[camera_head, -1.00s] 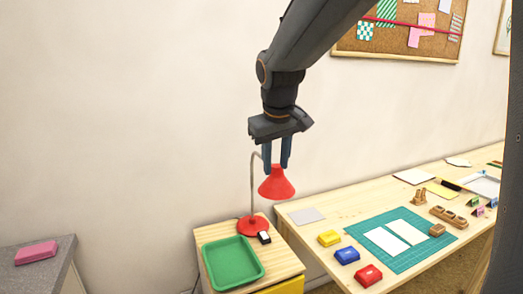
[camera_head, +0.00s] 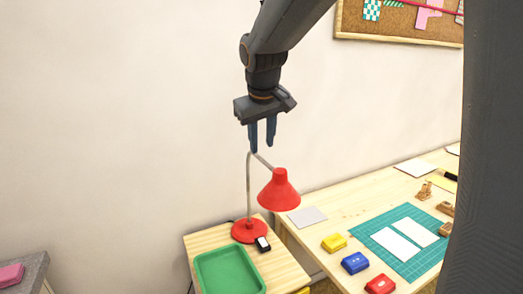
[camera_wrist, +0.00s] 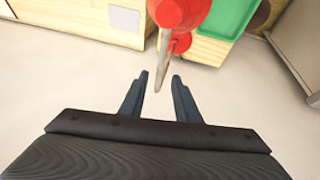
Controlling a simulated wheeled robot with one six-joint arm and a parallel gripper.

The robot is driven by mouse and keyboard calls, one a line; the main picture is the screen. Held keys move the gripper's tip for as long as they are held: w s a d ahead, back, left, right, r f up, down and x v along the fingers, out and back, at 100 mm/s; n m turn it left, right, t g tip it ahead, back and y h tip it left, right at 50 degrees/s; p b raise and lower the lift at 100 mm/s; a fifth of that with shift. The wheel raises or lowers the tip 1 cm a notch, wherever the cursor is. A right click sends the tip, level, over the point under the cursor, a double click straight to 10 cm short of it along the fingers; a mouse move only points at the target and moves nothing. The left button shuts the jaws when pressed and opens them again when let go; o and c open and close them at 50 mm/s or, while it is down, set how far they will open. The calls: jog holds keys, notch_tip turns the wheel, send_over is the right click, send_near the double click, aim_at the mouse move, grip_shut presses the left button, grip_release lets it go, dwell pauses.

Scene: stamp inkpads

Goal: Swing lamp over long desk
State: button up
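The lamp has a red cone shade (camera_head: 279,190), a thin grey bent stem (camera_head: 249,185) and a red round base (camera_head: 249,231) on the small wooden side table (camera_head: 215,241). The shade points down and reaches right, near the left end of the long desk (camera_head: 350,208). My gripper (camera_head: 262,150) is above the lamp, fingers pointing down, just over the stem's bend. In the wrist view my gripper (camera_wrist: 160,76) has its fingers apart, with the stem's end showing between them. I see nothing clamped; whether a finger touches the stem is unclear.
A green tray (camera_head: 228,270) and a small black-and-white item (camera_head: 262,244) are on the side table. Yellow (camera_head: 334,242), blue (camera_head: 354,263) and red (camera_head: 380,285) inkpads sit by a teal mat (camera_head: 392,226) on the desk. A dark column hides the right side.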

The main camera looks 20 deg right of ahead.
aim_at(261, 158)
jog(key=shift+p+x, duration=0.45)
jog(key=shift+x, duration=2.1)
grip_shut()
